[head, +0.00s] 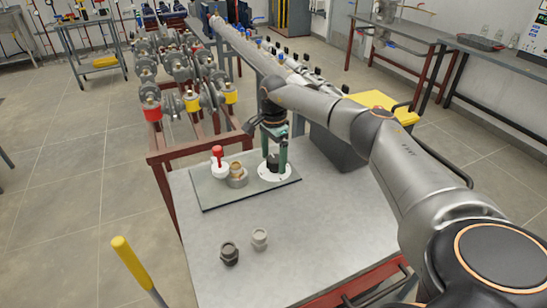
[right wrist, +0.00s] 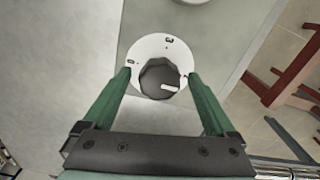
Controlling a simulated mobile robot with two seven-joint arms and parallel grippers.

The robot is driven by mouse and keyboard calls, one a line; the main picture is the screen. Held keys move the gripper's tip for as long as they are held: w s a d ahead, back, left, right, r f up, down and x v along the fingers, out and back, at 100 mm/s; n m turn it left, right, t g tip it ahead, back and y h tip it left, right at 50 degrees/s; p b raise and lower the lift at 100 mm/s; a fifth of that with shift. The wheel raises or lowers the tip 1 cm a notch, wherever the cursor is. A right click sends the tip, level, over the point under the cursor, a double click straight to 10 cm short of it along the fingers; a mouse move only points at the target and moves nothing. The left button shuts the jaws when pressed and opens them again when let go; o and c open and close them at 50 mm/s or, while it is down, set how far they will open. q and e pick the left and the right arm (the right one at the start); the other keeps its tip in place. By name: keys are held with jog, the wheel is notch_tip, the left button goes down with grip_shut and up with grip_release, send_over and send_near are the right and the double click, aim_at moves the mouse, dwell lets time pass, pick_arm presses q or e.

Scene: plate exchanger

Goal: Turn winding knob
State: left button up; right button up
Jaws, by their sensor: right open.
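The winding knob (right wrist: 158,80) is dark and rounded with a white pointer mark. It sits on a round white dial (right wrist: 143,50) with small markings, and the pointer aims to the right in the right wrist view. In the head view the dial (head: 265,174) lies at the right end of a grey plate (head: 215,192) on the table. My right gripper (head: 273,160) is above the dial, pointing down. In the right wrist view its green fingers (right wrist: 160,85) are open, one on each side of the knob, with gaps visible. My left gripper is not in view.
A red-topped white part (head: 218,165) and a brass fitting (head: 237,175) stand on the plate left of the dial. Two loose fittings, dark (head: 229,253) and grey (head: 260,238), are on the metal table (head: 320,240). A valve rack (head: 180,75) stands behind. The table's front right is clear.

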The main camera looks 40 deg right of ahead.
aim_at(274, 159)
notch_tip(274, 159, up, 13)
jog(key=shift+f, duration=0.2)
dwell(0.4)
jog(key=shift+s+f, duration=0.1)
dwell(0.4)
